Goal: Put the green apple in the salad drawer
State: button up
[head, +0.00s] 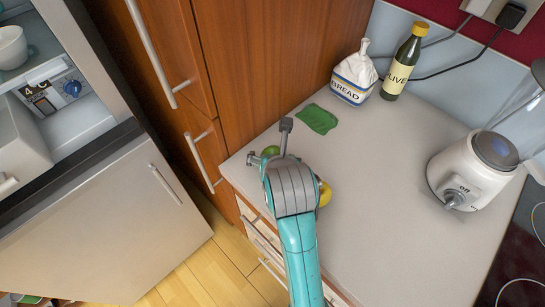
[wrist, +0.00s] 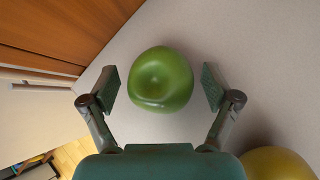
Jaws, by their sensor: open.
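The green apple (wrist: 161,80) sits on the grey counter, between the spread fingers of my gripper (wrist: 160,88) in the wrist view. Gaps show on both sides of it, so the fingers do not seem to touch it. In the head view the apple (head: 271,150) is mostly hidden behind my gripper (head: 268,143), near the counter's left edge. My gripper is open. At the far left stands a fridge with an open upper part. A white drawer-like bin (head: 22,140) with a handle shows inside it; I cannot tell if it is the salad drawer.
A yellow fruit (wrist: 278,163) lies close to my gripper, bottom right in the wrist view. A green cloth (head: 318,119), a bread bag (head: 354,78), an olive oil bottle (head: 402,62) and a blender base (head: 472,172) stand on the counter (head: 400,225). Its middle is clear.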

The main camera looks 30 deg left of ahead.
jog(key=c, duration=1.4)
notch_tip(320, 180, up, 10)
jog(key=shift+r, duration=0.1)
jog(key=shift+c, duration=0.2)
